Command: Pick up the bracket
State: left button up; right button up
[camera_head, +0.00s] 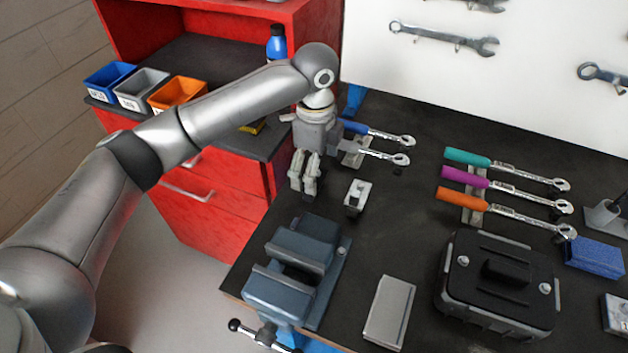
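A small light-grey metal piece that looks like the bracket (357,196) lies on the dark workbench, behind and right of the vise. My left gripper (303,188) hangs fingers-down left of the bracket, near the bench's left edge, and is apart from it. Its two fingers are seen nearly edge-on, close together, with nothing visible between them; how far they are open is unclear. My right gripper is out of view.
A blue-grey vise (292,265) stands at the bench's front left. Ratchets with coloured handles (470,178) lie on a holder to the right. A black case (497,285) and a grey box (389,312) sit in front. Bins (178,92) stand on the red cabinet.

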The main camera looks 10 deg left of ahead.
pick_arm(q)
notch_tip(320, 180, down, 5)
jog(key=shift+w+r+p, duration=0.15)
jog(key=shift+r+p, duration=0.05)
jog(key=shift+p, duration=0.45)
jog(key=shift+f, duration=0.25)
jog(key=shift+c, duration=1.6)
jog(key=c, duration=0.9)
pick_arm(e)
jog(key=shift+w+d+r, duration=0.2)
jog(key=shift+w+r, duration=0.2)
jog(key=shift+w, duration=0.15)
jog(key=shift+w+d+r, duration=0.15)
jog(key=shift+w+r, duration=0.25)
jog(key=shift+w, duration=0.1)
